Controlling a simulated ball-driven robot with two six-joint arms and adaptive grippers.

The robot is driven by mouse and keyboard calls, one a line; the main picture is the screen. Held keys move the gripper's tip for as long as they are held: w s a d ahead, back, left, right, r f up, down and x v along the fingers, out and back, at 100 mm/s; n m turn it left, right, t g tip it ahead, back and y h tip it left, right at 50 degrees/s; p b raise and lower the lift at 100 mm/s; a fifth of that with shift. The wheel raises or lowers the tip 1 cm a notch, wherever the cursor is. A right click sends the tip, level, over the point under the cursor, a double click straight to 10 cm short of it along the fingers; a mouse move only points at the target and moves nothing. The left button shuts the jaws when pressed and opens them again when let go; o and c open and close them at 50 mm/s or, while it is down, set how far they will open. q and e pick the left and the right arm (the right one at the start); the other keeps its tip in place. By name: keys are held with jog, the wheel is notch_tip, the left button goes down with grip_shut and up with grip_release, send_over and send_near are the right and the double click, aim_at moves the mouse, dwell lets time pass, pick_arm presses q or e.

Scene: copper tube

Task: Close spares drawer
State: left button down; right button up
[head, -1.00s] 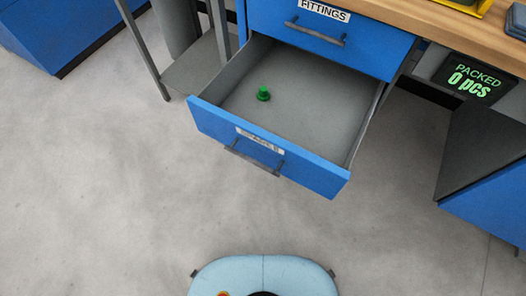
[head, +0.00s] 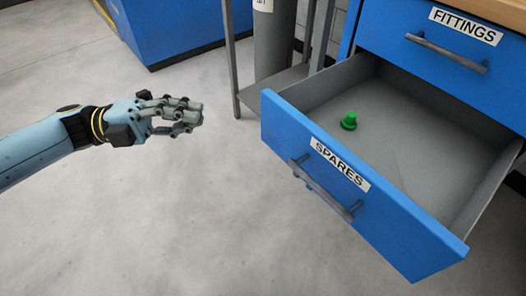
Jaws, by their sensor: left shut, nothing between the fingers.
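The spares drawer (head: 390,222) is pulled out of the blue cabinet at the right in the head view. Its blue front carries a SPARES label (head: 339,163) and a grey bar handle (head: 325,190). A small green part (head: 349,121) stands on the drawer's grey floor, near its left side. My left gripper (head: 195,113) is a grey hand with curled fingers, shut and empty. It is in the air left of the drawer front, apart from it. My right gripper does not show.
The shut FITTINGS drawer (head: 440,45) is above the spares drawer, under a wooden worktop. A grey metal frame (head: 290,85) stands left of the drawer. A blue cabinet (head: 185,30) is at the back left. The floor (head: 200,220) before the drawer is clear.

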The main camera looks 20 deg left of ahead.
pick_arm(q)
notch_tip(320, 180, down, 4)
jog(key=w+a+r+m+g+b, duration=0.1)
jog(key=m+g+b, duration=0.2)
jog(key=b, duration=0.1)
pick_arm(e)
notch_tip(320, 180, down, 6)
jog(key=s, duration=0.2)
pick_arm(q)
jog(key=b, duration=0.1)
send_near(290, 121)
jog(key=s+d, duration=0.3)
jog(key=shift+w+d+b, duration=0.2)
jog(key=shift+w+d, duration=0.1)
jog(key=shift+w, duration=0.35)
jog(key=shift+w+d+b, duration=0.15)
jog(key=shift+w+d, duration=0.2)
jog(key=shift+w, duration=0.3)
jog(key=shift+w+d+b, duration=0.2)
jog(key=shift+w+d, duration=0.1)
jog(key=shift+w, duration=0.35)
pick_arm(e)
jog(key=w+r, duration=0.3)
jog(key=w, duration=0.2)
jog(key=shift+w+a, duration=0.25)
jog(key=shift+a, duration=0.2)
pick_arm(q)
jog(key=shift+r, duration=0.1)
